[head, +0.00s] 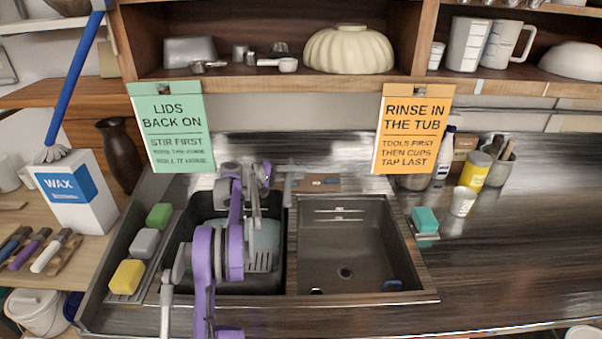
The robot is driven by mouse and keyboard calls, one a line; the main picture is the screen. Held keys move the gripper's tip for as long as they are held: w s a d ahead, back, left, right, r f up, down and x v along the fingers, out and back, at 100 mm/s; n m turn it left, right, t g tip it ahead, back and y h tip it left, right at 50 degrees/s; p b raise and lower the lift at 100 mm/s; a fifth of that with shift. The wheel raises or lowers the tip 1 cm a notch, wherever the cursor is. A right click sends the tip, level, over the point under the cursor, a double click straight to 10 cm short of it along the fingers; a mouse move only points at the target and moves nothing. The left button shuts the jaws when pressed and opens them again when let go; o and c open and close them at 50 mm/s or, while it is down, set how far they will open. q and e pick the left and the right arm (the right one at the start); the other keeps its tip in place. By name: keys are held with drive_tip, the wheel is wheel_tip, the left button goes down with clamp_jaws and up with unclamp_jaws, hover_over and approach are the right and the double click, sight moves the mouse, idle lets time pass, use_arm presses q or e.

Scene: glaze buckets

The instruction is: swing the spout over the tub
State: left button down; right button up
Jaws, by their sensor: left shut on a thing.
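My left gripper (256,186) is at the back of the left basin, beside the grey tap. It is shut on the tap's spout (290,184), though my purple arm and wrist hide most of the grip. How far the spout points over either basin is hard to tell. A blue-grey tub (264,238) with a slotted front sits in the left basin, partly hidden behind my arm. My right gripper is not in view.
Sponges (145,243) lie on the left ledge. Two hanging signs, orange (412,130) and green (170,130), flank the tap. The right counter is mostly clear beyond a white cup (462,202).

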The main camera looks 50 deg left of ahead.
use_arm(q)
drive_tip(key=c, duration=0.6)
unclamp_jaws()
drive_tip(key=shift+c, duration=0.2)
drive_tip(key=b+v, duration=0.1)
drive_tip(key=v, duration=0.9)
drive_tip(key=shift+s+a, duration=0.2)
drive_tip(key=shift+s, duration=0.15)
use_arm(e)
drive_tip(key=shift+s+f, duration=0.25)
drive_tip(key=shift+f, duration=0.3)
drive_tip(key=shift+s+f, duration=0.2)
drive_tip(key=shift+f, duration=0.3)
use_arm(q)
drive_tip(key=shift+r, duration=0.1)
drive_tip(key=shift+c, duration=0.3)
